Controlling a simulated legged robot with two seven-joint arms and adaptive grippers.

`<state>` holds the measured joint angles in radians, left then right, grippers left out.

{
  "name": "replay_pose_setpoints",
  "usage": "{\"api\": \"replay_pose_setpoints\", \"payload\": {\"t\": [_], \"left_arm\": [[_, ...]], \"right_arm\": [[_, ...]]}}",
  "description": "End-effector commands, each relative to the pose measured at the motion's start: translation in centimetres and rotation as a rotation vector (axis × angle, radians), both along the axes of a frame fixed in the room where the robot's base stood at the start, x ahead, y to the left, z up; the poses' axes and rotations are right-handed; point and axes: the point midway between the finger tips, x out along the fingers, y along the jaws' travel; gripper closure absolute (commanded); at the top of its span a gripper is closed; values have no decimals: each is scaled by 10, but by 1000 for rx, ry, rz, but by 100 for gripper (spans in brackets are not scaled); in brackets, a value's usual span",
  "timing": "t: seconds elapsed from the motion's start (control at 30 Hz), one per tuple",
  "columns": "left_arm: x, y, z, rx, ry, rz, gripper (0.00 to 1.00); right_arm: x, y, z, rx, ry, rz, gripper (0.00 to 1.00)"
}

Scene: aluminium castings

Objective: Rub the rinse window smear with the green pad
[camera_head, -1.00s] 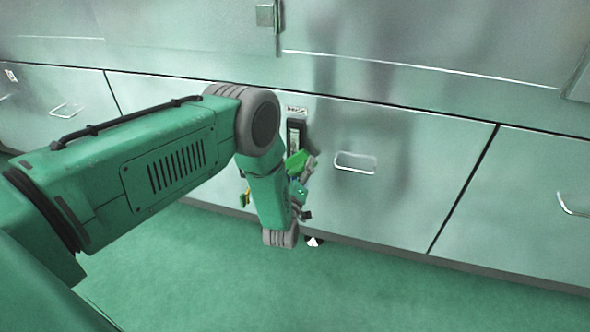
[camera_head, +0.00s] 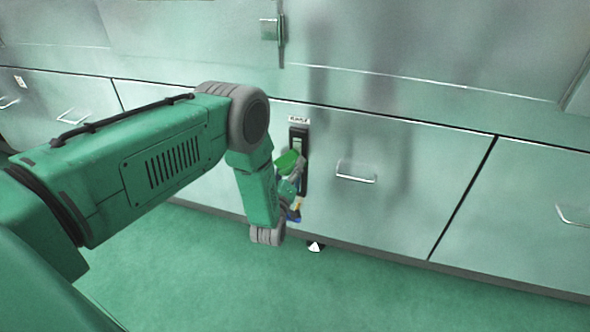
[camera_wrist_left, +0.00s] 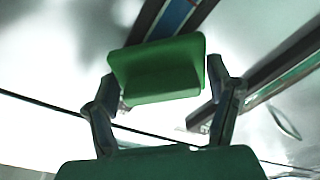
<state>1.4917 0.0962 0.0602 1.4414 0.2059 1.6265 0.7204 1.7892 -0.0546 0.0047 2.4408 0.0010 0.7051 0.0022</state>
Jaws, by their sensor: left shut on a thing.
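The rinse window (camera_head: 304,177) is a tall narrow dark-framed slot in the steel front, below a small "RINSE" label (camera_head: 298,119). My left gripper (camera_head: 288,175) is shut on the green pad (camera_head: 286,161) and holds it in front of the window's left side. Whether the pad touches the window is not clear. In the left wrist view, the green pad (camera_wrist_left: 155,68) sits between the two fingers of my left gripper (camera_wrist_left: 163,108). Dark-framed strips show behind and to the right of it. The smear cannot be made out. My right gripper is not in view.
A drawer handle (camera_head: 356,172) sticks out right of the window. A latch (camera_head: 271,29) sits on the upper panel. A small white cone-like thing (camera_head: 315,246) is at the foot of the panel. The green floor (camera_head: 350,290) in front is clear.

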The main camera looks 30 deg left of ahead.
Motion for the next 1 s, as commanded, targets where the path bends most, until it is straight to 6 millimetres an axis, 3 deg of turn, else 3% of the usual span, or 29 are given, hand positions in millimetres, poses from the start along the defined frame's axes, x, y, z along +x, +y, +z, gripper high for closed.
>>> {"api": "replay_pose_setpoints", "payload": {"t": [0.33,0.57,1.0], "left_arm": [[1,4,30,3,-11,8,49],[2,-3,29,1,-12,5,50],[7,-38,27,1,-8,3,50]], "right_arm": [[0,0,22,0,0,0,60],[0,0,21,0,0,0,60],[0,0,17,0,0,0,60]]}}
